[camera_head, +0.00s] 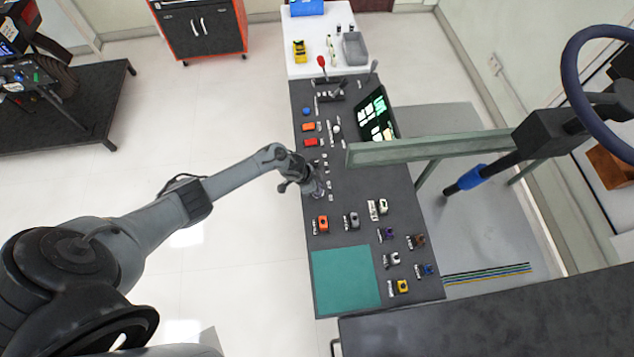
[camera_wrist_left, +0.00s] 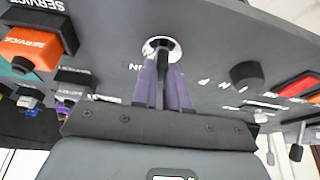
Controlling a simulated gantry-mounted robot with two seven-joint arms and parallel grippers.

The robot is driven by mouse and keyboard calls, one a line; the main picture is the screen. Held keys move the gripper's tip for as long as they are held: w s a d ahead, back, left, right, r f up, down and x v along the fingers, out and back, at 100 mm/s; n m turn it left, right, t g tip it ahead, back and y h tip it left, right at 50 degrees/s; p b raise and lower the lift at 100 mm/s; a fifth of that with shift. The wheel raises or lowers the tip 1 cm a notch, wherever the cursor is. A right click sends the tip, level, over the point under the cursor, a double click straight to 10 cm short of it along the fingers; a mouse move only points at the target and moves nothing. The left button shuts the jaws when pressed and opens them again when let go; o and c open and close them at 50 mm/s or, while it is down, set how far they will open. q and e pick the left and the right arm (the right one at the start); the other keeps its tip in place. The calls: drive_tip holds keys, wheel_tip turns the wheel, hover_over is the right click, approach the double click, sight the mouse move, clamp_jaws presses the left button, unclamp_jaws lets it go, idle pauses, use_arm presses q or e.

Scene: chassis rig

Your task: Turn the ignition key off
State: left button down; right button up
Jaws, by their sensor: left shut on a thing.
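My left gripper (camera_head: 315,188) is over the left edge of the dark control panel (camera_head: 356,197), about midway along it. In the left wrist view my left gripper (camera_wrist_left: 163,84) has its two purple fingers closed on the dark ignition key (camera_wrist_left: 161,57). The key sits in a round silver lock ring (camera_wrist_left: 162,43) on the panel face. Printed letters lie on both sides of the ring, upside down and partly hidden by the fingers. The fingers cover most of the key, so its exact angle is hard to tell. My right gripper is not in view.
A black knob (camera_wrist_left: 247,74) is right of the lock, and an orange SERVICE block (camera_wrist_left: 33,47) is left. In the head view a lit screen (camera_head: 377,117), a green bar (camera_head: 430,147) and a teal mat (camera_head: 344,278) are around the panel.

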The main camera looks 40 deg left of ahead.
use_arm(q)
drive_tip(key=n+y+p, duration=0.1)
drive_tip(key=n+p, duration=0.1)
drive_tip(key=n, duration=0.1)
drive_tip(key=shift+s+d+r+t, duration=0.1)
drive_tip(key=shift+r+t, duration=0.05)
drive_tip(key=shift+t, duration=0.15)
drive_tip(key=shift+n+y+p, duration=0.4)
drive_tip(key=shift+n+p, duration=0.35)
drive_tip(key=shift+n, duration=0.45)
drive_tip(key=c, duration=1.1)
unclamp_jaws()
drive_tip(key=shift+c, duration=0.2)
